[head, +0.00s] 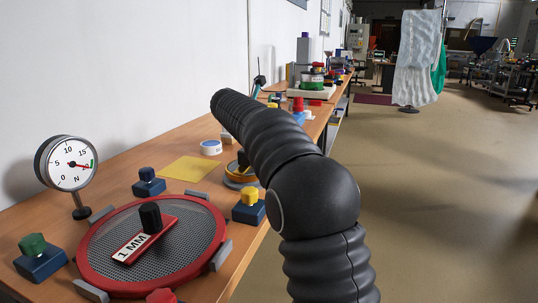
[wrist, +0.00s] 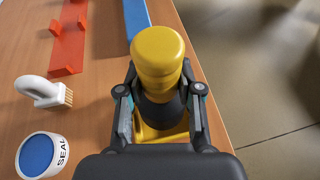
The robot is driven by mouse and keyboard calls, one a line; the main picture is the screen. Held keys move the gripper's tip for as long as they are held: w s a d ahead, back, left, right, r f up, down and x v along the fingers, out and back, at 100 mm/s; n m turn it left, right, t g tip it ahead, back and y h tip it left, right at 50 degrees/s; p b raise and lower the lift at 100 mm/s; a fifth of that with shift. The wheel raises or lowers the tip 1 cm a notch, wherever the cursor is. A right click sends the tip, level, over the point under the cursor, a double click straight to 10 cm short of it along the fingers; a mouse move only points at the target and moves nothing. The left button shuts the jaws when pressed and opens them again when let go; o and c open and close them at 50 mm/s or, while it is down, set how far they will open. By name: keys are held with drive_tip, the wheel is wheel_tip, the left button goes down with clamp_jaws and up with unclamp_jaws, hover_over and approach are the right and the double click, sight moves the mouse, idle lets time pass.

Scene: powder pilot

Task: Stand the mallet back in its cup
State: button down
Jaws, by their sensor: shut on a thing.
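In the wrist view a yellow round-topped piece, which I take to be the mallet (wrist: 158,52), stands between the fingers of my gripper (wrist: 160,100). My gripper is shut on it. Below its yellow top is a dark grey flared part, and under that a yellow base shows on the table. I cannot tell whether the dark part belongs to the mallet or to a cup. No separate empty cup is clear to see. In the head view my arm hides the gripper and the mallet.
A white SEAL tin (wrist: 38,155), a brush (wrist: 45,92) and a red rack (wrist: 68,40) lie left of my gripper; a blue strip (wrist: 136,15) lies beyond. The table's right edge is close. A red sieve (head: 85,262), a dial gauge (head: 70,164) and a yellow sheet (head: 188,169) are nearer.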

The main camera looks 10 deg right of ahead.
drive_tip(key=shift+f+b, duration=0.5)
drive_tip(key=shift+f, duration=0.75)
idle(0.5)
drive_tip(key=c, duration=0.7)
unclamp_jaws()
drive_tip(key=shift+f, duration=0.1)
